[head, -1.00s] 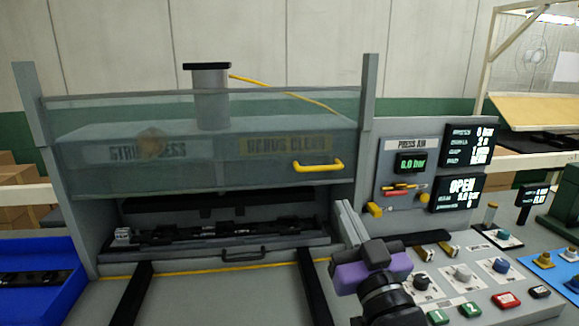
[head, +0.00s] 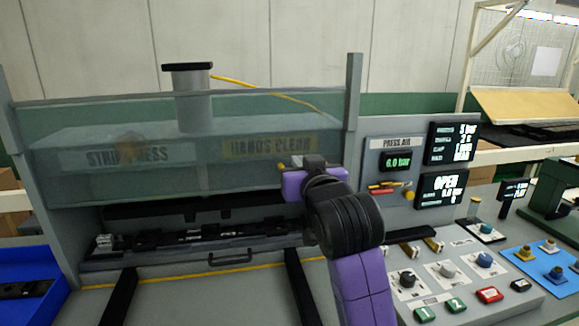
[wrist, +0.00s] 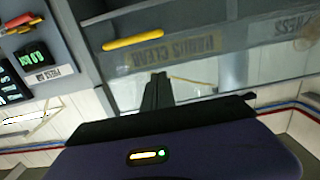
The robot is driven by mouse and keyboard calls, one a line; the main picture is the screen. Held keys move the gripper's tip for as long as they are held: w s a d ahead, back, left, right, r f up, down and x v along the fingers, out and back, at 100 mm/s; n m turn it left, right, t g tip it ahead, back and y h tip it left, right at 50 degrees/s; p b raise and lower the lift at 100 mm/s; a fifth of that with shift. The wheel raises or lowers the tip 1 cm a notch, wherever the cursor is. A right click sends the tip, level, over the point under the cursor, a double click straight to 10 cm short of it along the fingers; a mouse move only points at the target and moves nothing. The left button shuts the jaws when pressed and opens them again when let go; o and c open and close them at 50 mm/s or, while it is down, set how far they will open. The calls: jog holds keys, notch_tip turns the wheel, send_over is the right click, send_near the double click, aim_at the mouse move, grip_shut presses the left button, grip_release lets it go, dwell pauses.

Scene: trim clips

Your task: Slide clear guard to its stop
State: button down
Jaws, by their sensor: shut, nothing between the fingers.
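The clear guard (head: 60,180) is a see-through panel across the front of the press, raised, with an open gap below its lower edge. My gripper (head: 314,161) is in front of the guard's right part, near the "HANDS CLEAR" label (head: 268,147). In the wrist view my gripper's fingers (wrist: 157,88) are together and empty, and appear apart from the handle in the picture. I cannot tell whether they touch the panel.
A dark tooling strip (head: 195,240) lies in the gap below the guard. The press air panel (head: 397,160) and control buttons (head: 455,305) are to the right. A blue bin (head: 35,270) is at left. Grey posts flank the guard.

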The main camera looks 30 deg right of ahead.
jog(key=w+d+f+p, duration=0.2)
jog(key=w+f, duration=0.2)
jog(key=w, duration=0.4)
jog(key=shift+d+f+p, duration=0.2)
jog(key=shift+d+p, duration=0.1)
jog(key=shift+d, duration=0.05)
